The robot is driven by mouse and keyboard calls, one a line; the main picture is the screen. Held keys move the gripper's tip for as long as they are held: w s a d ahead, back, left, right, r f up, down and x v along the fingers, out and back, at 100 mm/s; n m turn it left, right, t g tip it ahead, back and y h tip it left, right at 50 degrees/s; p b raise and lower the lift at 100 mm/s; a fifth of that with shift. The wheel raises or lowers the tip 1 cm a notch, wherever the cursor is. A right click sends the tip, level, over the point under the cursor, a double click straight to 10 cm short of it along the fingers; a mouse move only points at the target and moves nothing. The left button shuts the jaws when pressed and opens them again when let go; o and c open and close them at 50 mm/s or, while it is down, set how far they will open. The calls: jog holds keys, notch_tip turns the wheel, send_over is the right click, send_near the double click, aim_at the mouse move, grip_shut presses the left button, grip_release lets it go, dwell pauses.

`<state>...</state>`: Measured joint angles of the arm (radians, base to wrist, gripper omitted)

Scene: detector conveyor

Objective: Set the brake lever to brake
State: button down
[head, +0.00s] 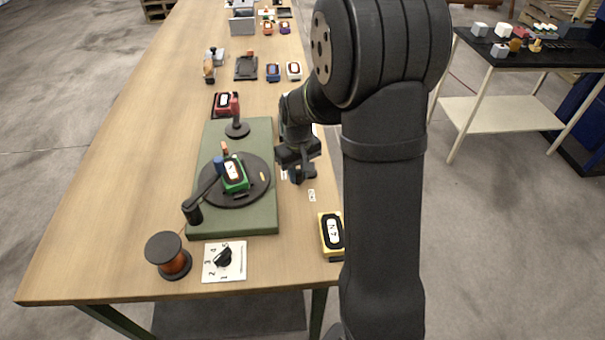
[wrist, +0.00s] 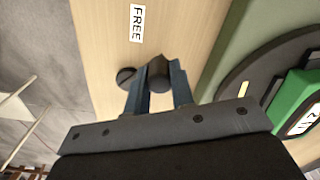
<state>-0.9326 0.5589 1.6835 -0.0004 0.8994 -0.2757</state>
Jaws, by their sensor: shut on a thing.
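The brake lever shows in the wrist view as a dark round handle (wrist: 158,73) beside a dark slotted disc (wrist: 126,76) on the wooden table. My gripper (wrist: 161,80) is shut on the handle, one finger on each side. A white label reading FREE (wrist: 137,23) lies on the table beyond the handle. In the head view my gripper (head: 297,177) is low at the right side of the green base, and it hides most of the lever. A small white label (head: 312,195) lies just in front of it, too small to read.
The green base (head: 263,217) carries a black turntable (head: 215,198) with a green detector (head: 235,174) on it. A yellow detector (head: 331,236) stands near the table's right edge. A numbered dial (head: 223,259) and a copper spool (head: 168,256) are at the front.

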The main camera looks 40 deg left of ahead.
jog(key=a+m, duration=0.1)
jog(key=m, duration=0.1)
jog(key=a+m, duration=0.1)
jog(key=m, duration=0.1)
jog(key=shift+w, duration=0.15)
jog(key=shift+w+a+m, duration=0.2)
jog(key=shift+a+m, duration=0.15)
jog(key=shift+m, duration=0.45)
jog(key=shift+w+a+m, duration=0.15)
jog(key=shift+a+m, duration=0.15)
jog(key=shift+m, duration=0.5)
jog(key=c, duration=1.2)
grip_release()
jog(key=shift+c, duration=0.2)
notch_tip(320, 180, up, 17)
jog(key=shift+r, duration=0.2)
